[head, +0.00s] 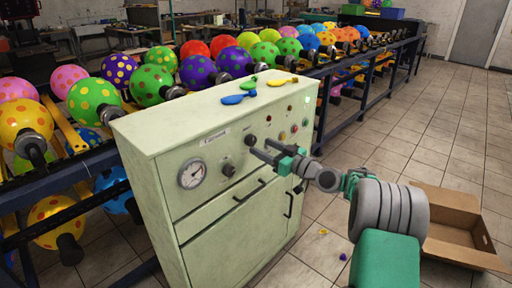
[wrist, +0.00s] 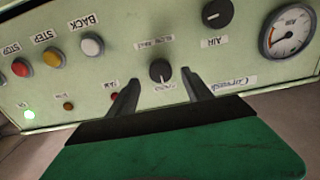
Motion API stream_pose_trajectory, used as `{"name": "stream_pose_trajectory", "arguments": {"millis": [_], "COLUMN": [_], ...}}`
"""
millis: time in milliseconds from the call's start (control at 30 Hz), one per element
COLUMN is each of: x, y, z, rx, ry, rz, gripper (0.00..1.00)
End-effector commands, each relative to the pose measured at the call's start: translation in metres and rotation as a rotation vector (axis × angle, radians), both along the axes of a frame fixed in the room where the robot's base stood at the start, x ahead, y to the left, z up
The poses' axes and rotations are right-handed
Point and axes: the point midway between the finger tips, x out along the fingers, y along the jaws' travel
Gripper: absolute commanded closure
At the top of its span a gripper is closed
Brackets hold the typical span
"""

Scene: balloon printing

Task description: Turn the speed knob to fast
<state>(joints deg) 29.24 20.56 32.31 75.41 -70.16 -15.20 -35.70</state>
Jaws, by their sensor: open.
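The black speed knob (head: 250,140) is on the front of the pale green cabinet (head: 200,130), up and right of the gauge. In the wrist view, where the labels appear upside down, the knob (wrist: 160,70) lies between my fingertips, with a small blurred label just above it. A pale mark shows near its lower edge; I cannot tell which setting it marks. My gripper (head: 259,147) is open in front of the panel; the wrist view shows its two dark fingers (wrist: 160,84) on either side of the knob, with gaps visible.
A second black knob (wrist: 216,13), labelled AIR, and a pressure gauge (wrist: 291,30) are nearby. Coloured buttons (wrist: 53,58) are at the left in the wrist view. Balloon racks (head: 340,90) stand behind the cabinet. An open cardboard box (head: 465,250) lies on the floor at right.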

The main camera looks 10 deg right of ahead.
Motion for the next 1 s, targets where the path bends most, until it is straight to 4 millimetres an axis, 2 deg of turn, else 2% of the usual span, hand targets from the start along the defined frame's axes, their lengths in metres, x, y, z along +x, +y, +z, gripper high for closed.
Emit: {"name": "stream_pose_trajectory", "arguments": {"millis": [67,200,500,1000], "x": [0.012,0.028,0.032,0.031], "y": [0.011,0.021,0.024,0.024], "z": [0.0,0.0,0.0,0.0], "rx": [-0.001,-0.001,-0.001,-0.001], "ry": [0.001,0.001,0.003,0.003], "rz": [0.004,0.002,0.0,0.001], "gripper": [0.41,0.41,0.41,0.82]}}
